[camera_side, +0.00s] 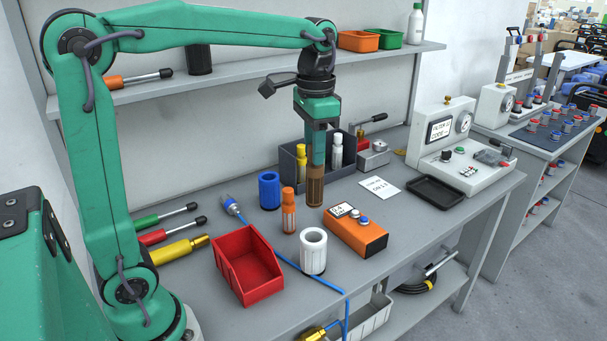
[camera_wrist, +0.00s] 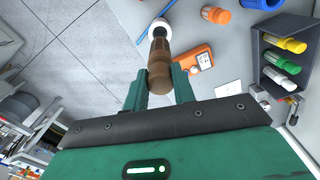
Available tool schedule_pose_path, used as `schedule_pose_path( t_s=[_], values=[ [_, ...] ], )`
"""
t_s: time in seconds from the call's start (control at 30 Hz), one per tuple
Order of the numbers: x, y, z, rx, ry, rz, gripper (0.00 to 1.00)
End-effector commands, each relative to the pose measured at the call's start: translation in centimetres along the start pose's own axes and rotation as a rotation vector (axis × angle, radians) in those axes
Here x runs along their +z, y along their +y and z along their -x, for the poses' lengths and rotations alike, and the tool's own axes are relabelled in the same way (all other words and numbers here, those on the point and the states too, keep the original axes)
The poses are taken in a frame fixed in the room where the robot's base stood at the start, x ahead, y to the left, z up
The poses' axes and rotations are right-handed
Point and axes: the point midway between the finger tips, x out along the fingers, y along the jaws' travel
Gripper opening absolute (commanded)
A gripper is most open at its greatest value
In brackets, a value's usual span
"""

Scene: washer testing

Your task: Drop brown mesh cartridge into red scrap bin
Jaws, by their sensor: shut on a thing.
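The brown mesh cartridge (camera_side: 315,187) is upright between the fingers of my gripper (camera_side: 317,152), over the bench in front of the dark grey holder. My gripper is shut on its upper part. In the wrist view the brown cartridge (camera_wrist: 159,65) also shows between the two green fingers (camera_wrist: 160,90). The red scrap bin (camera_side: 248,265) stands open on the bench, to the left of and nearer than my gripper. I see nothing inside it. I cannot tell whether the cartridge's lower end touches the bench.
An orange cartridge (camera_side: 288,210), a white ribbed cylinder (camera_side: 313,252) and a blue cylinder (camera_side: 269,190) stand between my gripper and the bin. An orange meter (camera_side: 355,233) lies to the right. A blue cable (camera_side: 300,274) crosses the bench. The dark grey holder (camera_side: 293,162) has yellow and white cartridges.

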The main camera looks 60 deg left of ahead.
Motion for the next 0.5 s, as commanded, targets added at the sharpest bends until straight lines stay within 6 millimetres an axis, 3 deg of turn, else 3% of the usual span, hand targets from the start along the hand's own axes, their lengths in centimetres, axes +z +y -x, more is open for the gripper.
schedule_pose_path(
  t_s=[0.5],
  values=[
    [0.49,-0.12,-0.05,0.0,0.0,0.001,0.0]
  ],
)
